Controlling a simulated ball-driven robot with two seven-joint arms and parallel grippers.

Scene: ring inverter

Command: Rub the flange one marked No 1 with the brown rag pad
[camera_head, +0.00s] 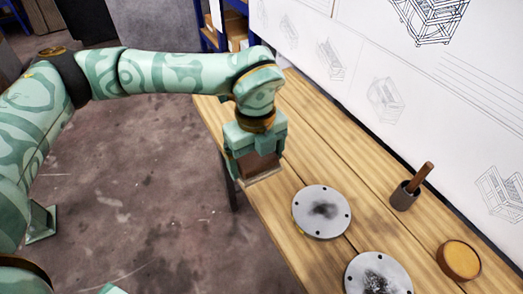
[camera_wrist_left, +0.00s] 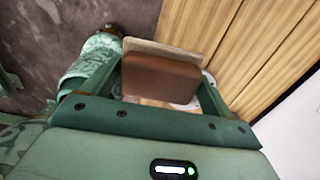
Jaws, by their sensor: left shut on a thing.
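My left gripper (camera_head: 255,160) is shut on the brown rag pad (camera_head: 259,166), holding it near the table's left edge. In the left wrist view the brown pad (camera_wrist_left: 160,78) sits between the two fingers, with a paler layer on its far side. A round grey flange (camera_head: 310,222) with bolt holes and a dark smudge lies on the table, to the lower right of the pad and apart from it. A second smudged flange (camera_head: 402,279) lies nearer the bottom edge, partly cut off. I cannot read a number on either flange. My right gripper is not in view.
On the wooden table (camera_head: 352,163), a dark cup (camera_head: 402,198) with a brown handle standing in it and a round tan-topped container (camera_head: 460,260) are right of the flanges. A white wall panel with drawings (camera_head: 385,60) rises along the back. Bare tabletop lies behind the flanges.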

